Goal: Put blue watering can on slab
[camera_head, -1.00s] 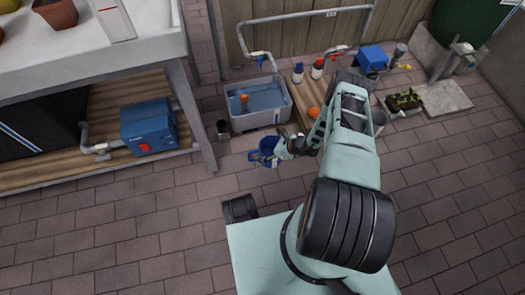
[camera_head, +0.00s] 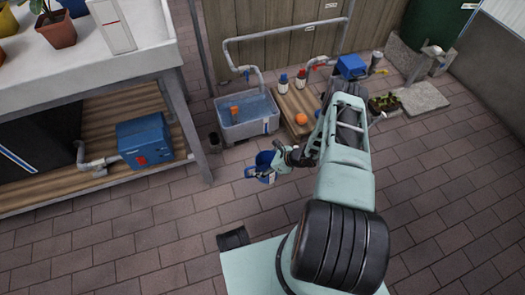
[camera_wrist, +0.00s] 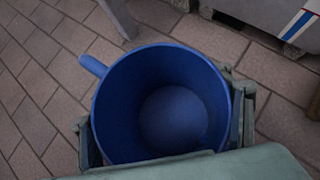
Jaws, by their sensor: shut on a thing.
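The blue watering can (camera_head: 264,160) is in my gripper (camera_head: 279,157), above the brick paving in front of the water basin. In the wrist view, the can (camera_wrist: 165,105) fills the middle, with its round open top facing the camera and a short blue part sticking out at upper left. The gripper's fingers (camera_wrist: 165,118) are on either side of the can, shut on it. The grey concrete slab (camera_head: 426,97) lies on the ground at the right in the head view, well apart from the can. A small planter lies beside it.
A grey water basin (camera_head: 245,130) with a pipe stands behind the can. A low wooden platform (camera_head: 299,103) holds bottles and an orange ball. A white-topped bench (camera_head: 110,55) with a blue pump below is at left. Open paving (camera_head: 450,190) lies at right.

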